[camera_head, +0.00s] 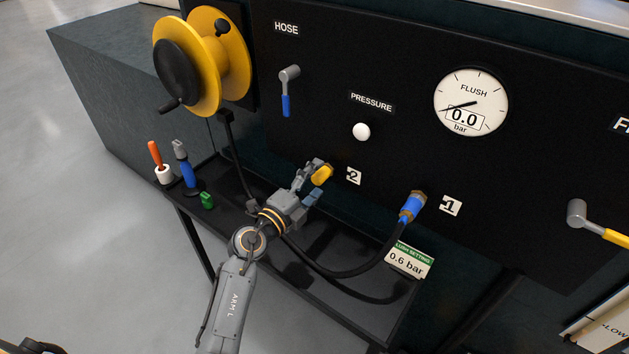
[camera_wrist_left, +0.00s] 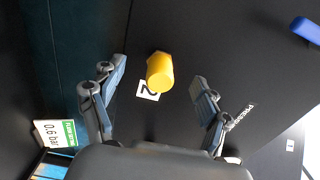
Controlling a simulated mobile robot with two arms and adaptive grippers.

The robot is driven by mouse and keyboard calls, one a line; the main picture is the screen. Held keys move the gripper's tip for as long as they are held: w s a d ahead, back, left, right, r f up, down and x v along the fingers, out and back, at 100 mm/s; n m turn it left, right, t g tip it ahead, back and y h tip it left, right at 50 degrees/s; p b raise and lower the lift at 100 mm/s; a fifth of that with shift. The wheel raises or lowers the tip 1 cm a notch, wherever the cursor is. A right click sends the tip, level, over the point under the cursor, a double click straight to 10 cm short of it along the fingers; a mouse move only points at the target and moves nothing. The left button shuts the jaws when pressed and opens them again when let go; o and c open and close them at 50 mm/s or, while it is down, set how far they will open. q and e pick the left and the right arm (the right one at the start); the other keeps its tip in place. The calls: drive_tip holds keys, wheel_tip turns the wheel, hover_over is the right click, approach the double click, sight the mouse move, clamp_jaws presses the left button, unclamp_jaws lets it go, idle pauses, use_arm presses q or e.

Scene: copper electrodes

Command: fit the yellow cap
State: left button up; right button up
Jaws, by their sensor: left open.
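The yellow cap (camera_head: 322,175) is at the panel beside the label 2 (camera_head: 354,176), where a port would be. In the left wrist view the cap (camera_wrist_left: 160,73) stands out from the black panel, with a little brass-coloured edge behind it. I cannot tell how firmly it is seated. My left gripper (camera_head: 316,183) is open in front of the panel. Its two fingers are spread on either side of the cap, with gaps between them and it in the left wrist view. My right gripper is not in view.
A blue hose connector (camera_head: 412,206) is at port 1, its black hose looping over the shelf (camera_head: 330,245). A 0.6 bar sign (camera_head: 409,260) stands at the shelf's right. Tools (camera_head: 186,168) and a small green item (camera_head: 207,200) are at its left. A yellow hose reel (camera_head: 205,60) is above.

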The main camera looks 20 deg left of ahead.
use_arm(q)
drive_tip(key=shift+p+v, duration=0.5)
drive_tip(key=shift+v, duration=1)
drive_tip(key=v, duration=0.3)
drive_tip(key=shift+p, duration=0.3)
drive_tip(key=v, duration=1.2)
drive_tip(key=shift+r, duration=0.1)
